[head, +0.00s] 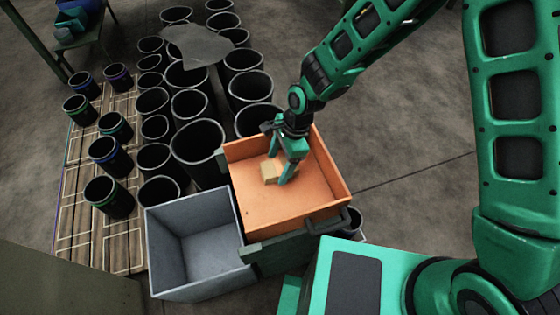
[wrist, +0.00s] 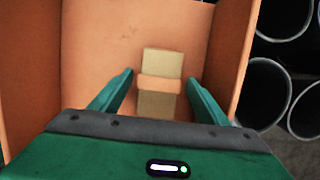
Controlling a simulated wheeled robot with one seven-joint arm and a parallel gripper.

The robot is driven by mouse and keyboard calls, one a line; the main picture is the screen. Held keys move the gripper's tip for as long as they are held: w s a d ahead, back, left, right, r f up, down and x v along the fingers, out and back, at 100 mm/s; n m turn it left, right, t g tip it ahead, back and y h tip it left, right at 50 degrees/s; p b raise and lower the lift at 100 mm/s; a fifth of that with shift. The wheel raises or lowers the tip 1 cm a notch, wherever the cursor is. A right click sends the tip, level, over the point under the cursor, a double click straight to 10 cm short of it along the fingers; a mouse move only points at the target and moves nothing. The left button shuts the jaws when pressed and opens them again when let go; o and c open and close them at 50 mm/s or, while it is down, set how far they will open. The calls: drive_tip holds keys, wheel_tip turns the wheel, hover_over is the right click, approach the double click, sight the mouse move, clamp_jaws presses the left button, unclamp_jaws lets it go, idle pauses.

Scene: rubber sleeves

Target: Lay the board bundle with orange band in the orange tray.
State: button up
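The orange tray (head: 320,186) stands near the middle of the head view. The board bundle (head: 269,172) is a small tan block inside it. In the wrist view the bundle (wrist: 162,63) shows its orange band (wrist: 160,85) and lies over the tray floor (wrist: 105,50). My gripper (head: 279,170) reaches down into the tray at the bundle. In the wrist view its fingers (wrist: 160,86) are spread, one on each side of the bundle, with gaps on both sides. The bundle's near end is hidden behind the gripper body.
A grey open bin (head: 205,235) stands left of the orange tray and looks empty. Many black sleeves (head: 198,139) stand behind and left, some with coloured bands on a wooden pallet (head: 78,205). A grey sheet (head: 196,45) lies over some sleeves.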

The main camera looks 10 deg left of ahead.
drive_tip(key=shift+r, duration=0.1)
drive_tip(key=v, duration=1.2)
drive_tip(key=shift+a, duration=0.1)
drive_tip(key=w+d+r+n+t+h, duration=0.1)
drive_tip(key=d+r, duration=0.2)
drive_tip(key=d, duration=0.6)
drive_tip(key=w+d+r+n+h, duration=0.15)
drive_tip(key=d+r, duration=0.25)
drive_tip(key=d, duration=0.6)
drive_tip(key=w+d+r+t, duration=0.1)
drive_tip(key=w+d+r, duration=0.15)
drive_tip(key=d, duration=0.65)
drive_tip(key=s+d+r+n, duration=0.1)
drive_tip(key=s+d+r, duration=0.25)
drive_tip(key=d, duration=0.35)
drive_tip(key=s+d+r, duration=0.2)
drive_tip(key=s+d, duration=0.3)
drive_tip(key=d, duration=0.2)
drive_tip(key=s+d+r+n, duration=0.1)
drive_tip(key=s+d+n, duration=0.1)
drive_tip(key=s+d, duration=0.5)
drive_tip(key=s, duration=0.5)
drive_tip(key=shift+s+r, duration=0.3)
drive_tip(key=shift+s, duration=0.05)
